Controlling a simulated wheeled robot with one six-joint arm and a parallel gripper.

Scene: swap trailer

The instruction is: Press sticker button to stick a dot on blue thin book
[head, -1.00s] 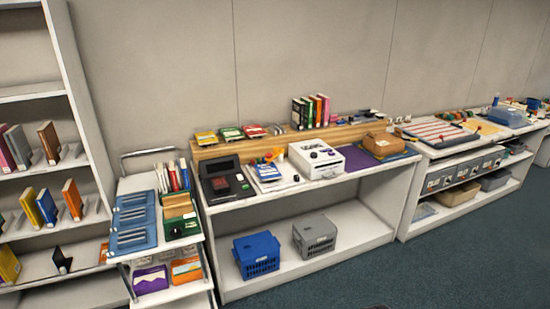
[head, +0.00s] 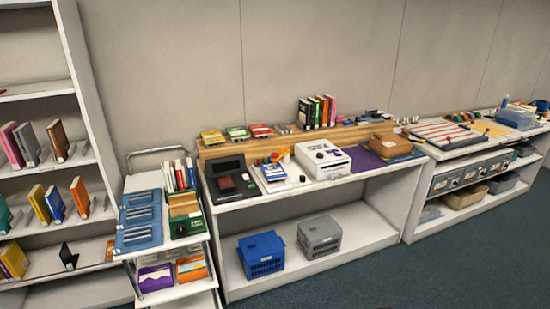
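A white box-shaped machine (head: 323,160) with dark round parts on its top stands on the middle counter; I cannot tell which part is the sticker button. Left of it is a dark device (head: 229,182) with a screen and a reddish part. Between them lies a flat blue and white item (head: 272,172) with small coloured pieces by it; I cannot tell whether it is a book. A blue book (head: 54,204) leans on the left bookcase between a yellow and an orange one. Which book is the blue thin one is unclear. My gripper is not in view.
A cart with a blue slotted tray (head: 139,222) stands left of the counter. A blue crate (head: 261,254) and a grey crate (head: 319,235) sit on the lower shelf. A brown box (head: 384,141) is at the counter's right. The carpet (head: 440,265) in front is clear.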

